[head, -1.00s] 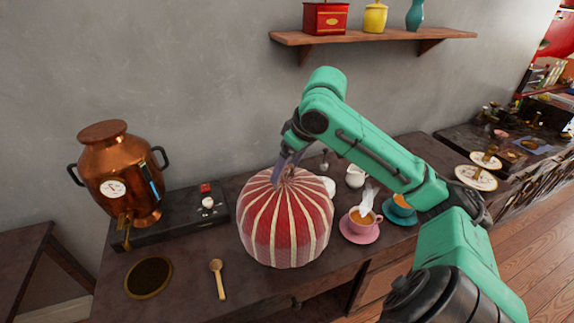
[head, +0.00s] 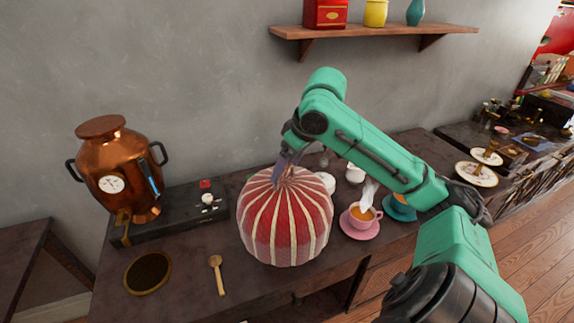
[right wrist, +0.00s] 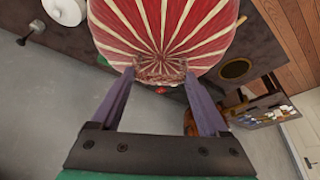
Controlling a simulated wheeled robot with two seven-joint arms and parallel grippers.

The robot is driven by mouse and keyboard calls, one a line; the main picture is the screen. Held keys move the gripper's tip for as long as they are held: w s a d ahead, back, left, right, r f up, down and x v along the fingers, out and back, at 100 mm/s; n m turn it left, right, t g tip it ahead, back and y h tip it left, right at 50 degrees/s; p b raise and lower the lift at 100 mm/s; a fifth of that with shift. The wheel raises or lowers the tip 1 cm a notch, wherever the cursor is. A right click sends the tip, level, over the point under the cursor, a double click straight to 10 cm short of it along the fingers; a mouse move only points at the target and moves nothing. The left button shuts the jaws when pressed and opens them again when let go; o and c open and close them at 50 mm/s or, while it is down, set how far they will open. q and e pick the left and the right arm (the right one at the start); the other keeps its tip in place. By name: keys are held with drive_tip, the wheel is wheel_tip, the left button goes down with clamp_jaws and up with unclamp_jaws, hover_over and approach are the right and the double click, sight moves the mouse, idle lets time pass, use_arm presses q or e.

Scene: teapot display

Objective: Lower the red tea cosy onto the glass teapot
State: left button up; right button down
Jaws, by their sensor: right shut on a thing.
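The red tea cosy (head: 285,222) with cream stripes stands upright in the middle of the dark counter in the head view. Its gathered top shows between my right gripper's fingers in the right wrist view, where the cosy (right wrist: 165,25) fills the top. My right gripper (head: 281,176) is shut on that top from above; it also shows in the right wrist view (right wrist: 159,78). The glass teapot cannot be made out; the cosy hides what is beneath it. Whether the cosy's lower edge touches the counter is unclear. My left gripper is not in view.
A copper urn (head: 122,175) stands on a dark base at left. A wooden spoon (head: 217,276) and a round dark mat (head: 148,272) lie in front of it. A pink cup (head: 361,216) and a teal cup (head: 399,208) stand right of the cosy. A white object (head: 326,182) is close behind it.

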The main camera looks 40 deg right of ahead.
sight(289, 184)
drive_tip(key=shift+f, duration=0.1)
drive_tip(key=shift+f+b, duration=2.4)
drive_tip(key=shift+f, duration=0.9)
drive_tip(key=shift+r, duration=0.1)
drive_tip(key=shift+p, duration=0.35)
drive_tip(key=shift+f, duration=0.2)
